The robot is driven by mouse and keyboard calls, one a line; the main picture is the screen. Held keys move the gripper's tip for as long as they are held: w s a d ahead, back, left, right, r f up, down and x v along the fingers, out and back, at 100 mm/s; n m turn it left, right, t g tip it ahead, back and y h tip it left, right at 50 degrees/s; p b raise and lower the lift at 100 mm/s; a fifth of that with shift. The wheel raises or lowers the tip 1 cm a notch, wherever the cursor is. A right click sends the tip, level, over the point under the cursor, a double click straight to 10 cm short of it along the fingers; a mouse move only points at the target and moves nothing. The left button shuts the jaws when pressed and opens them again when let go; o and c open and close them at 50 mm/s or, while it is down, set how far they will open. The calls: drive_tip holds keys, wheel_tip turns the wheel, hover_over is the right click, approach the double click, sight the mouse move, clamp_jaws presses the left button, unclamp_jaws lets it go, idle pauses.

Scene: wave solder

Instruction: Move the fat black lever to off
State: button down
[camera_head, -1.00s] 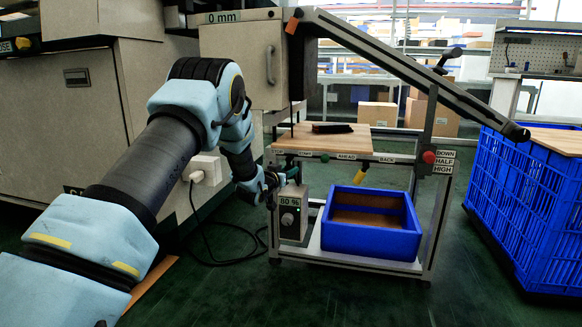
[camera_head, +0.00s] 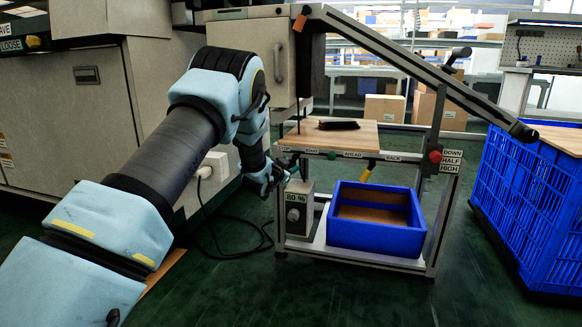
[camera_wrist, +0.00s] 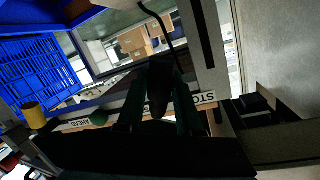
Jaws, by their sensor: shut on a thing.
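The fat black lever (camera_wrist: 159,88) shows in the wrist view as a thick dark handle between the two dark fingers of my gripper (camera_wrist: 157,108). The jaws are shut on it. Beside it is a white label strip (camera_wrist: 207,97) with letters that look like "STO", partly covered by a finger. In the head view my gripper (camera_head: 284,174) is at the front left edge of the wooden-topped bench (camera_head: 365,134), above the grey "80 %" box. The lever is too small and dark there to make out, so its exact setting cannot be told.
A green knob (camera_wrist: 98,118) and a yellow handle (camera_head: 366,173) are farther along the same edge. A red knob (camera_head: 435,156) is by the DOWN/HALF/HIGH label. A blue bin (camera_head: 375,239) stands on the lower shelf; a blue crate (camera_head: 515,205) stands right.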

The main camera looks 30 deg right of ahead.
drive_tip(key=c, duration=0.6)
unclamp_jaws()
drive_tip(key=p+v, duration=0.3)
drive_tip(key=v, duration=0.8)
drive_tip(key=shift+f+p, duration=0.1)
drive_tip(key=shift+p, duration=0.2)
